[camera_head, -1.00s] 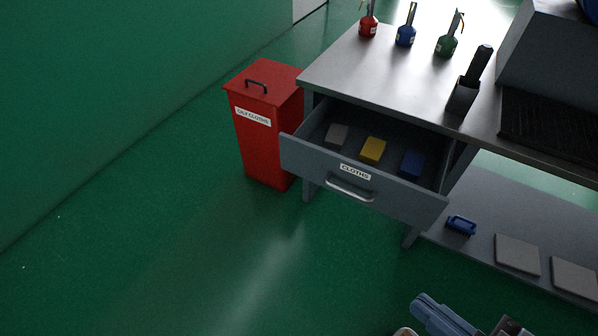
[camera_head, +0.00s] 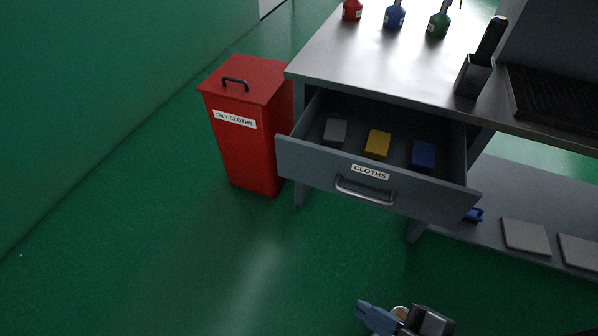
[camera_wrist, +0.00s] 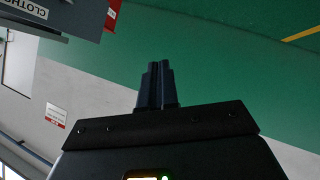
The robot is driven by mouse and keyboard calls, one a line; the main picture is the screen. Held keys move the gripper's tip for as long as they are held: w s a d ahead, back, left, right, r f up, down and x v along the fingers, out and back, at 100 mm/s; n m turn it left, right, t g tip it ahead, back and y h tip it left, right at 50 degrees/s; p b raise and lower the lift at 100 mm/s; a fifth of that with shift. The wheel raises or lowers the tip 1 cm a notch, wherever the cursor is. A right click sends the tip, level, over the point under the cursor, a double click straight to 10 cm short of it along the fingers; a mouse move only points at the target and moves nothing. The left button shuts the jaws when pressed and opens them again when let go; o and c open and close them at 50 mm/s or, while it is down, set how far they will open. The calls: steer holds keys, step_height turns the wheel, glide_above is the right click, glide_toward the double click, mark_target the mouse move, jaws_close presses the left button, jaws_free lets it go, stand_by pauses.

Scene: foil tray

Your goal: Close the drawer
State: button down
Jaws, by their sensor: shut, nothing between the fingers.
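The drawer (camera_head: 320,172), labelled CLOTHS, is pulled open below the workbench top. It has a curved metal handle (camera_head: 364,192) on its front. Inside lie a grey cloth (camera_head: 336,132), a yellow cloth (camera_head: 378,144) and a blue cloth (camera_head: 423,155). My gripper shows in the wrist view (camera_wrist: 156,68) with its fingers together and empty. In the head view part of my arm is at the bottom edge, in front of the drawer and apart from it. In the wrist view the drawer's labelled front (camera_wrist: 62,14) is at the upper left, turned upside down.
A red OILY CLOTHS bin (camera_head: 240,150) stands left of the drawer. Several bottles and a dark holder (camera_head: 473,76) stand on the bench top (camera_head: 385,60). A lower shelf (camera_head: 490,205) holds grey pads (camera_head: 525,236). The green floor before the drawer is clear.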

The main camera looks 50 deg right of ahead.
steer(key=w+f+n+g+h+b, duration=0.25)
steer(key=w+f+n, duration=0.35)
steer(key=f, duration=0.6)
steer(key=n+g+h+b, duration=0.3)
steer(key=n+h+b, duration=0.6)
steer(key=h, duration=0.5)
glide_toward(310, 166)
steer(key=shift+n, duration=0.6)
steer(key=x, duration=0.6)
steer(key=shift+w+d+b, duration=0.1)
steer(key=shift+d+b, duration=0.1)
steer(key=shift+b, duration=0.2)
steer(key=shift+d, duration=0.2)
